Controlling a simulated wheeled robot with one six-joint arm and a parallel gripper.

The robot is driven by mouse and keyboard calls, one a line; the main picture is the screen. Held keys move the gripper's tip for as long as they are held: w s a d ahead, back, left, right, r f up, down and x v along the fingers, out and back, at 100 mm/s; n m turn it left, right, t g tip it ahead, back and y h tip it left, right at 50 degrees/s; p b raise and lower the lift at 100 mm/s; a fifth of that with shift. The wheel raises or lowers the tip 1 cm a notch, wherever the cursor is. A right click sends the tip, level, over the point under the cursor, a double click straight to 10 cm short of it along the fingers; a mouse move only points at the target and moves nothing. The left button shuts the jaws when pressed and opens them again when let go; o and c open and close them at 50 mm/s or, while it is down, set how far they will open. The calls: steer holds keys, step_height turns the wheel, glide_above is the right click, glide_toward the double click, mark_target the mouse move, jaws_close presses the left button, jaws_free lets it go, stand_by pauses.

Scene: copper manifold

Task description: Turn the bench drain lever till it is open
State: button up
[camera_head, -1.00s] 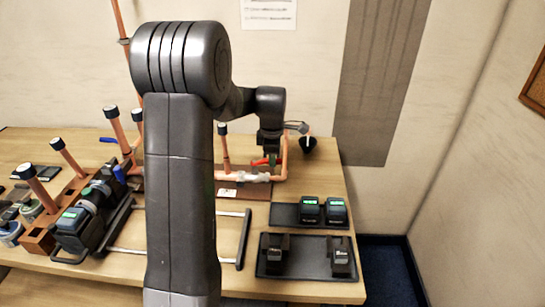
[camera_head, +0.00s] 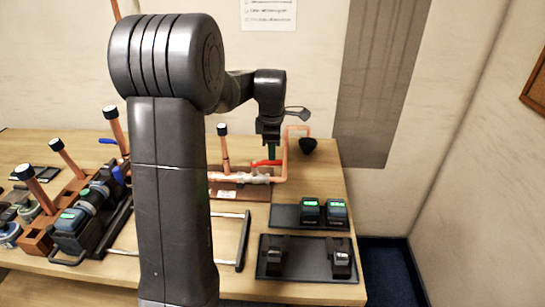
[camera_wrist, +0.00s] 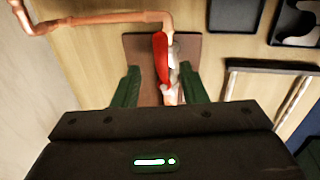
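A red lever (camera_head: 266,162) sits on a valve in the copper pipe at the back of the bench. In the wrist view the red lever (camera_wrist: 161,60) lies roughly along the pipe, beside the pale metal valve body (camera_wrist: 174,62). My gripper (camera_head: 272,153) is over the valve, pointing down. In the wrist view my gripper (camera_wrist: 158,86) is open, its green fingers apart on either side of the pipe and the lever's near end. I cannot tell whether a finger touches the lever. My arm hides part of the bench's middle.
A brown base plate (camera_head: 228,187) carries the valve. A copper riser (camera_head: 285,150) stands right of the lever. Black trays (camera_head: 306,272) with dark devices lie at the front right. A blue lever (camera_head: 107,140) and several upright copper pipes stand at the left.

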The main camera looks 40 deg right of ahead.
mark_target(267, 162)
step_height(267, 162, up, 9)
steer(key=s+a, duration=0.1)
steer(key=shift+s+b, duration=0.2)
steer(key=shift+b, duration=0.15)
steer(key=shift+f, duration=0.15)
steer(key=f, duration=0.4)
steer(key=w+d+f+p, duration=0.1)
steer(key=f, duration=0.4)
steer(key=w+f, duration=0.1)
steer(key=f, duration=0.3)
steer(key=shift+d+f+p, duration=0.25)
steer(key=shift+d+p, duration=0.05)
steer(key=shift+p, duration=0.05)
steer(key=shift+r, duration=0.1)
